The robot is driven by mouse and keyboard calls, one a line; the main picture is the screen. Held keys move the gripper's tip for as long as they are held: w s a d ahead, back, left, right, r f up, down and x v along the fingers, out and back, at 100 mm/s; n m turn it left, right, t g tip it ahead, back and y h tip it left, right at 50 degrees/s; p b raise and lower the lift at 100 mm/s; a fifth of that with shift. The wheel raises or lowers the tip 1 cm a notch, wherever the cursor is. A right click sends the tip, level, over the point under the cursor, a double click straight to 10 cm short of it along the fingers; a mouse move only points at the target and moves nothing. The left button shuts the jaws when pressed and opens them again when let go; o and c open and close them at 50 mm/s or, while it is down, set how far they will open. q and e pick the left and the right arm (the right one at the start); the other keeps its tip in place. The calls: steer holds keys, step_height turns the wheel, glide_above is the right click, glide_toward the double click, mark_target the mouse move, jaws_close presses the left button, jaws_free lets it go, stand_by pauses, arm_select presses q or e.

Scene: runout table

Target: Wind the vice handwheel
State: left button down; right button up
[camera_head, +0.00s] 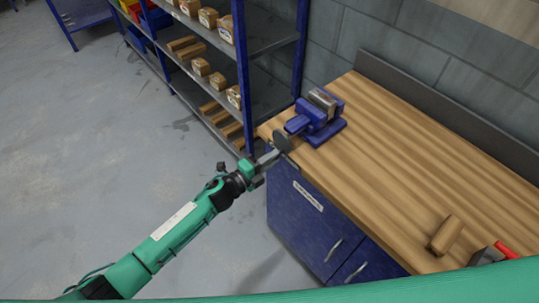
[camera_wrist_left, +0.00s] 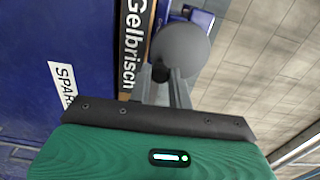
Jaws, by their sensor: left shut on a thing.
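The blue vice (camera_head: 318,115) is fixed at the near left corner of the wooden workbench. Its grey round handwheel (camera_head: 281,140) faces out past the bench's front edge. In the left wrist view the handwheel (camera_wrist_left: 182,52) is a grey disc, with a dark knob or handle low on its face, and the blue vice (camera_wrist_left: 202,17) shows behind it. My left gripper (camera_head: 272,156) reaches in from the left and is shut on the handwheel, at its near side; its fingers (camera_wrist_left: 172,88) meet the dark handle in the wrist view. My right gripper is not in view.
The wooden workbench (camera_head: 400,150) has blue cabinets (camera_head: 310,220) below. A wooden block (camera_head: 446,235) and a red-handled tool (camera_head: 505,250) lie at its right end. A blue shelf rack (camera_head: 245,70) with boxes stands behind left. The grey floor (camera_head: 90,150) is open.

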arm_select(q)
steer(key=shift+r+n, duration=0.1)
steer(key=shift+n, duration=0.4)
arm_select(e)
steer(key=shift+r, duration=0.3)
arm_select(q)
steer(key=shift+s, duration=0.1)
steer(key=shift+s+d+r+n+p, duration=0.1)
steer(key=shift+r+n+p, duration=0.15)
steer(key=shift+n+p, duration=0.35)
steer(key=shift+s+d+r+n+p, duration=0.1)
steer(key=shift+r+n+p, duration=0.1)
steer(key=shift+n+p, duration=0.4)
steer(key=shift+n, duration=0.4)
steer(key=shift+f, duration=0.1)
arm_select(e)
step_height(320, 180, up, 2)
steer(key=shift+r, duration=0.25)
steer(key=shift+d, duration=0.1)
